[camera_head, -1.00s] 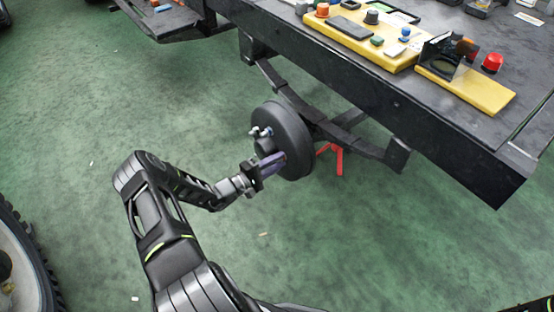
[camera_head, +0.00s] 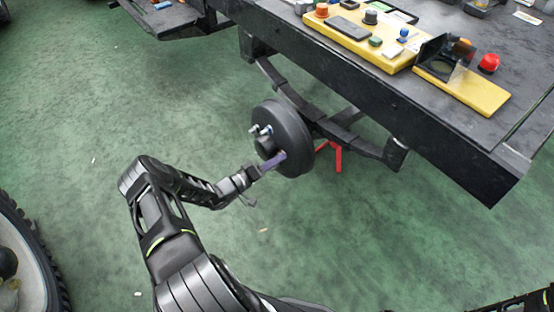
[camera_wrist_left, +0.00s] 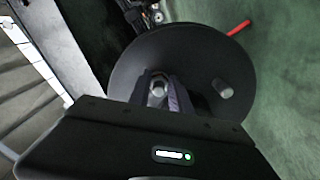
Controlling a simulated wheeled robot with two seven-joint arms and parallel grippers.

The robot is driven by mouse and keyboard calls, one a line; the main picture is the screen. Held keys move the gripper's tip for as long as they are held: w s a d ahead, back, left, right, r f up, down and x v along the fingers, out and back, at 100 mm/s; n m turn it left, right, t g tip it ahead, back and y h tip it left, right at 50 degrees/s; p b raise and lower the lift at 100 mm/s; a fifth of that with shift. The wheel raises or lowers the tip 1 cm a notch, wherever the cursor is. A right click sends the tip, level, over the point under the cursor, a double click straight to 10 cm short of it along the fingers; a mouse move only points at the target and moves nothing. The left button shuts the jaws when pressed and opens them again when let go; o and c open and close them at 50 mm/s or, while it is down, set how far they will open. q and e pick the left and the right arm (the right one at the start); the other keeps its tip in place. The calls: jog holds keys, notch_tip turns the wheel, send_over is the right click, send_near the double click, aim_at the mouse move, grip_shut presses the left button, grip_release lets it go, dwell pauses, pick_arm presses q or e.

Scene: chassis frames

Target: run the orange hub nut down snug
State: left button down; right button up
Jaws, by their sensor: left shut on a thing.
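Another stud (camera_wrist_left: 223,88) stands free to the right. The fingers hide the held piece in the head view. My right gripper is not in view.
A black leaf spring (camera_head: 345,118) and a red stand (camera_head: 337,157) are behind the drum. The chassis edge (camera_head: 420,125) overhangs to the right, carrying yellow panels (camera_head: 480,97) with knobs. A tyre (camera_head: 40,245) stands at lower left. The green floor around my arm is mostly clear.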

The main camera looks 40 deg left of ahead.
pick_arm(q)
jog(key=shift+s+f, duration=0.2)
jog(key=c, duration=1.6)
grip_release()
jog(key=shift+o, duration=0.7)
jog(key=shift+r, duration=0.1)
jog(key=p+v, duration=0.1)
jog(key=v, duration=0.6)
jog(key=shift+s+p, duration=0.3)
jog(key=shift+s, duration=0.05)
jog(key=shift+a, duration=0.1)
